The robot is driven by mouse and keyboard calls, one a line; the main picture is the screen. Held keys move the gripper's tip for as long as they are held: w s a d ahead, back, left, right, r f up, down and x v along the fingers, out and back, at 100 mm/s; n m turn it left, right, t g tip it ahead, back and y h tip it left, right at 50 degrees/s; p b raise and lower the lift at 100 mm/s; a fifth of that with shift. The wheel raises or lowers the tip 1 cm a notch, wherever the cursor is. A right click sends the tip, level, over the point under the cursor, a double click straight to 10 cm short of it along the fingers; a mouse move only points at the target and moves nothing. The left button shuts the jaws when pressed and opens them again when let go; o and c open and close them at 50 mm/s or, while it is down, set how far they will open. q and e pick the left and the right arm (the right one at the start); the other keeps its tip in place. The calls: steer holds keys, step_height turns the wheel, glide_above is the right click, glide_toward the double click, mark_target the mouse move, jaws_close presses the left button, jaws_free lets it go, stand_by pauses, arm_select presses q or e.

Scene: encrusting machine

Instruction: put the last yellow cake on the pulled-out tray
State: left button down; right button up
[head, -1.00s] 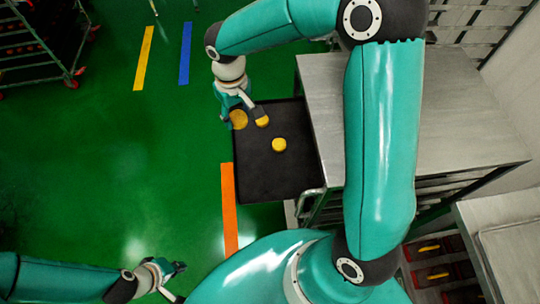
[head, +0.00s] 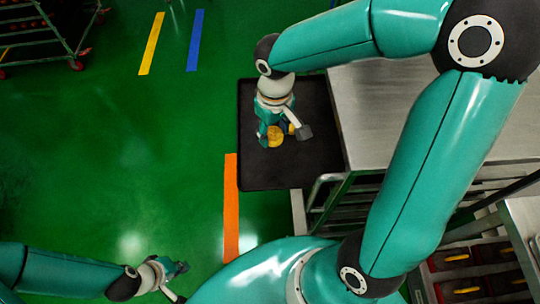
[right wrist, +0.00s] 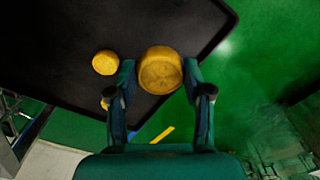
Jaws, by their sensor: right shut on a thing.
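The pulled-out tray (head: 312,168) is dark and flat, sticking out from the left of the steel rack. My right gripper (head: 275,132) is over the tray and shut on a round yellow cake (head: 275,138). In the right wrist view this held cake (right wrist: 160,70) sits between the two fingers, looking larger than the others. A second yellow cake (right wrist: 104,62) lies on the tray beside it. A third cake (right wrist: 103,104) is mostly hidden behind a finger. Whether the held cake touches the tray is unclear. My left gripper (head: 181,282) is open and empty over the floor at lower left.
The steel rack (head: 395,115) has a flat top right of the tray and a rounded frame corner near the tray's lower right. Trays with yellow items (head: 465,258) show at lower right. A wheeled cart (head: 40,35) stands at upper left. Green floor is free on the left.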

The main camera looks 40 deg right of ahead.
mark_target(273, 161)
step_height(273, 161, down, 11)
steer(key=shift+f+b, duration=0.15)
steer(key=shift+b, duration=0.8)
steer(key=shift+f, duration=0.2)
steer(key=o, duration=1.1)
steer(key=shift+o, duration=0.2)
steer(key=shift+r, duration=0.1)
steer(key=shift+r, duration=0.25)
step_height(273, 161, up, 12)
steer(key=shift+f+p, duration=0.15)
steer(key=shift+p, duration=1)
